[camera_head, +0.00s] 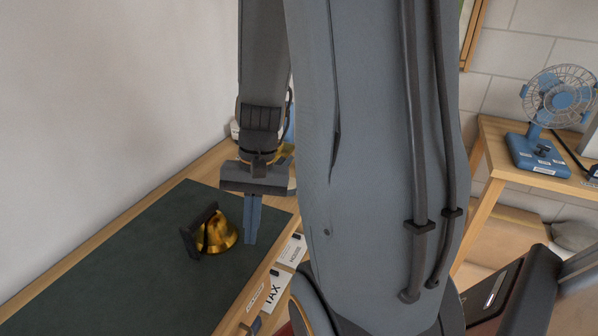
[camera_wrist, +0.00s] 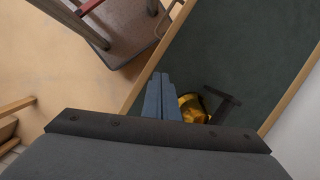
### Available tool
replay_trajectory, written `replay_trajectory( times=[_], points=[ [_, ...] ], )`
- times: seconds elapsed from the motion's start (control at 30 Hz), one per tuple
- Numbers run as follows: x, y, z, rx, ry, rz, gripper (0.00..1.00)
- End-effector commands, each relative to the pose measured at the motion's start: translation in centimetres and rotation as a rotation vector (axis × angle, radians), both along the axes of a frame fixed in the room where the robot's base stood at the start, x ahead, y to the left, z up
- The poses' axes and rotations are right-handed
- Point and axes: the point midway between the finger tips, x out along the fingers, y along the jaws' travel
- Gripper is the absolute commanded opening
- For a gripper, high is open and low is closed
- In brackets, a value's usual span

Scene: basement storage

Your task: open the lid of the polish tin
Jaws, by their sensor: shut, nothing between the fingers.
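My gripper (camera_head: 250,240) points down over the dark green desk mat (camera_head: 120,255), its two blue fingers together and empty. It also shows in the wrist view (camera_wrist: 158,77). I cannot make out a polish tin for certain. A shiny brass bell-shaped thing (camera_head: 220,236) with a dark bracket (camera_head: 200,230) is on the mat, just left of my fingers. The brass thing (camera_wrist: 192,107) is right of the fingers in the wrist view.
Labelled cards or drawer fronts (camera_head: 277,287) line the desk's wooden front edge. A blue fan (camera_head: 545,145) stands on a wooden table (camera_head: 497,140) at the right. A wall bounds the desk at the left. The mat's near left part is clear. My arm hides much of the middle.

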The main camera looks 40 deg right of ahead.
Motion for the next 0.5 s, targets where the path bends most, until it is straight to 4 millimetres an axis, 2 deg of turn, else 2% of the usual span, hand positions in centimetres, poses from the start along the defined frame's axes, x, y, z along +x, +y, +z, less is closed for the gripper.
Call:
replay_trajectory(
  times=[0.03, 0.27, 0.37, 0.5],
  points=[
    [0.2, -1.3, -1.0, 0.051, 0.031, -0.131, 0.0],
    [2.1, -6.3, -2.7, 0.323, 0.123, -0.669, 0.0],
    [3.2, -9.3, -3.0, 0.456, 0.134, -0.889, 0.0],
    [4.3, -14.8, -3.2, 0.664, 0.121, -1.182, 0.0]
  ],
)
